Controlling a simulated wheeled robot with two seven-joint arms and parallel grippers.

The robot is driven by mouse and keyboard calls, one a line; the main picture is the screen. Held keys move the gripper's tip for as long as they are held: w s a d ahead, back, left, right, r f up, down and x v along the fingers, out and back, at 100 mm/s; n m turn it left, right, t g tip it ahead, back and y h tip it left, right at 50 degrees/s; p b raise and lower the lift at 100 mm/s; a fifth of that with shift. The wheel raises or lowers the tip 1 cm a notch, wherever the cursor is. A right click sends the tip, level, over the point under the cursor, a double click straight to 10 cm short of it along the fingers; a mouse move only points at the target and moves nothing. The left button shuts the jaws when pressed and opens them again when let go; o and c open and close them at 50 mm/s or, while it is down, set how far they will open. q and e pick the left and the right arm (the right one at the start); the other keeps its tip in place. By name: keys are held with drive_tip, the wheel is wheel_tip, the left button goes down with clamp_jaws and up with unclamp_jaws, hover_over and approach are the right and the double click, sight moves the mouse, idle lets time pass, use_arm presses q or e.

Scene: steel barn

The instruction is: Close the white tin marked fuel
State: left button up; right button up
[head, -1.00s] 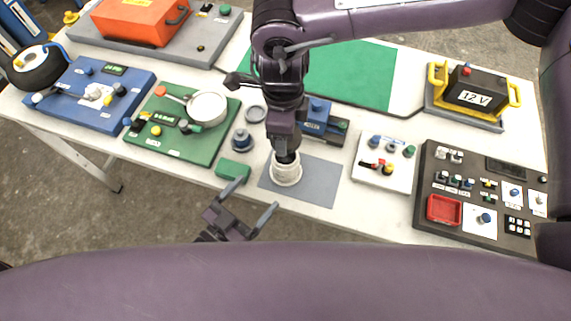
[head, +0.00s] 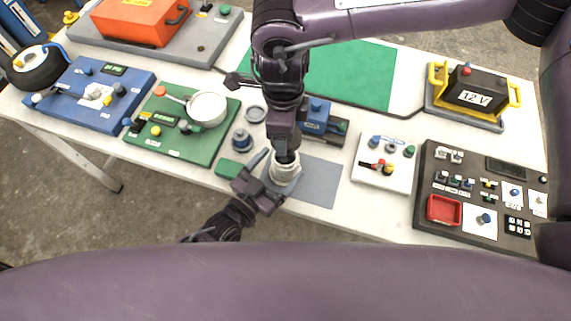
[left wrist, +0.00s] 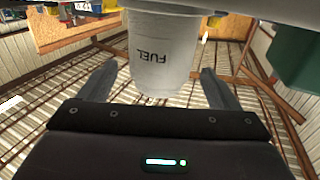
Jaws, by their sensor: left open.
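The white tin (head: 284,178) stands on the grey mat (head: 318,182) near the table's front edge. In the left wrist view the tin (left wrist: 165,50) shows the word FUEL, upside down. My left gripper (head: 279,168) is open, with one finger on each side of the tin; in the wrist view a gap shows beside each finger. My right gripper (head: 285,156) points down right over the tin's top. Its fingertips and the tin's top are hidden behind it, so I cannot tell whether it holds a lid.
A green block (head: 229,169) lies left of the mat, with a blue-grey knobbed piece (head: 242,141) and a grey round dish (head: 255,113) behind it. A blue device (head: 316,118) stands behind the mat. A white switch panel (head: 384,164) is at right. The mat's right part is clear.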

use_arm(q)
drive_tip(key=shift+x, duration=1.3)
drive_tip(key=c, duration=1.4)
drive_tip(key=shift+c, duration=0.2)
use_arm(e)
drive_tip(key=shift+f, duration=2.5)
